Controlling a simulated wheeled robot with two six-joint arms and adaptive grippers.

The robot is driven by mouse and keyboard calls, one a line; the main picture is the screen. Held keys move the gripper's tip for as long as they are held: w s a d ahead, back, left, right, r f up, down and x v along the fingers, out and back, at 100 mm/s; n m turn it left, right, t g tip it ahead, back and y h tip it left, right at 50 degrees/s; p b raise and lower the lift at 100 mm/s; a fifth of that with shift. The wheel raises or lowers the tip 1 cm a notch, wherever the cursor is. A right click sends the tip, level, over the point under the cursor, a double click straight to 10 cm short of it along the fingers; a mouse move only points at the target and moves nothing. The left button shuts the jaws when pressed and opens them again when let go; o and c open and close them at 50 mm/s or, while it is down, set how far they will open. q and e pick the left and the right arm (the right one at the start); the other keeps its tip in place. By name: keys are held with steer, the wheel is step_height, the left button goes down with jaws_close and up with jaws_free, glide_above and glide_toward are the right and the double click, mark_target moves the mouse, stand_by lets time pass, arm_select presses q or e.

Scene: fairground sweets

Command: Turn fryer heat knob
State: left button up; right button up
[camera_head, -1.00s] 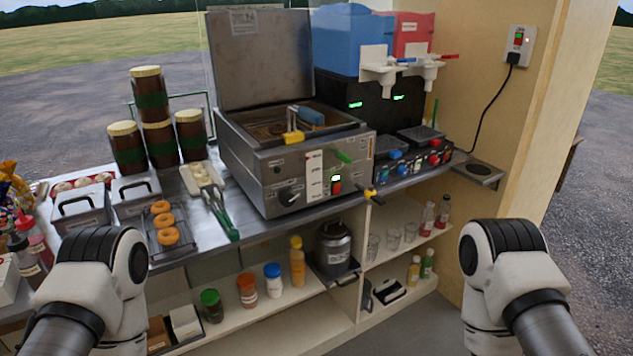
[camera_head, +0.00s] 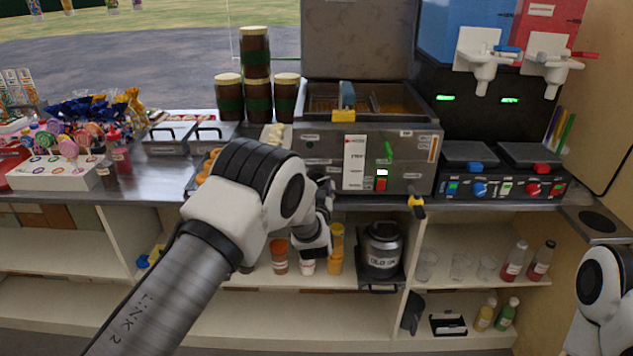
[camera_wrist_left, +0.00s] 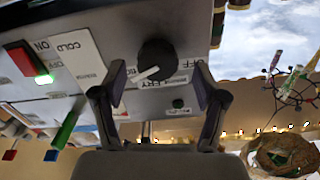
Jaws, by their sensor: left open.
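The fryer (camera_head: 322,171) is a steel box with its lid up, on the counter. Its black round heat knob (camera_wrist_left: 156,59) with a white pointer line shows in the left wrist view, near lettering that includes OFF. My left arm hides the knob in the head view. My left gripper (camera_head: 323,184) is at the lower left of the fryer front. In the left wrist view the gripper (camera_wrist_left: 158,80) is open, its two fingers on either side of the knob, apparently with gaps. Whether it touches the knob is unclear. My right gripper is out of view.
The fryer's red switch (camera_head: 381,184) and green lever (camera_head: 389,150) are right of the knob. A yellow-handled tap (camera_head: 417,204) sticks out at the fryer's lower right. The shelf below holds bottles and a metal pot (camera_head: 384,246).

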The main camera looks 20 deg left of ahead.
arm_select(q)
steer(key=shift+w+a, duration=0.1)
steer(key=shift+w, duration=1)
steer(key=c, duration=1.1)
steer(key=shift+c, duration=0.2)
